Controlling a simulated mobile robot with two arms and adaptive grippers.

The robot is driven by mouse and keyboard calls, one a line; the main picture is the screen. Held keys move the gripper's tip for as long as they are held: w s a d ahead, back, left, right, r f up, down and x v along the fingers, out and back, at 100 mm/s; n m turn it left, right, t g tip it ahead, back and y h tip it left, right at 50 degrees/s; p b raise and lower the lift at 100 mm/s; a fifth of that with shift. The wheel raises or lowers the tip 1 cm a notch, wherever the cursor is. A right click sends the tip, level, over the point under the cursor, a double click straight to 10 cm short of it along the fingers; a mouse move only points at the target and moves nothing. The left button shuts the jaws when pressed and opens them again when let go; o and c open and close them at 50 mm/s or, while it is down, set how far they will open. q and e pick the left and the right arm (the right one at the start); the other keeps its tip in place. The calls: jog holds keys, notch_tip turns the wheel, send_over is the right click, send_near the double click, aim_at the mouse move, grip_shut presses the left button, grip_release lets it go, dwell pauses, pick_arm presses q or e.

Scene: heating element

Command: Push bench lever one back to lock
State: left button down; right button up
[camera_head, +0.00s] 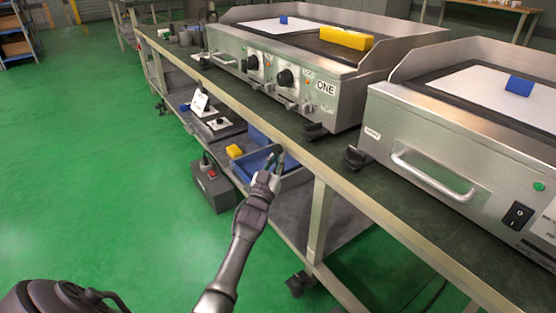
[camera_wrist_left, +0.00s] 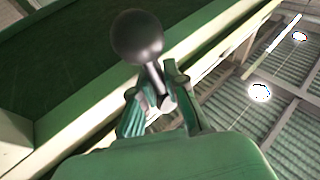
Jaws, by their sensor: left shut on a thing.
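My left gripper (camera_head: 275,163) is in front of the bench's front edge, just below the bench top, in the head view. The left wrist view shows its fingers (camera_wrist_left: 158,92) shut around the thin metal stem of the bench lever (camera_wrist_left: 137,37). The lever has a round black ball knob, which sticks out past the fingertips. In the head view the lever is too small and too covered by the gripper to make out. Its mount is hidden. My right gripper is in neither view.
The bench (camera_head: 328,174) carries a griddle marked ONE (camera_head: 325,87) and a second griddle (camera_head: 440,165) at the right. A blue bin (camera_head: 285,147), a yellow block (camera_head: 235,151) and a dark box with a red switch (camera_head: 212,185) are below the bench top. Green floor is clear at the left.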

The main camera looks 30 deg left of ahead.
pick_arm(q)
jog(key=shift+f, duration=0.1)
jog(key=c, duration=1.4)
grip_release()
jog(key=shift+c, duration=0.2)
jog(key=shift+s, duration=0.1)
jog(key=v, duration=1.2)
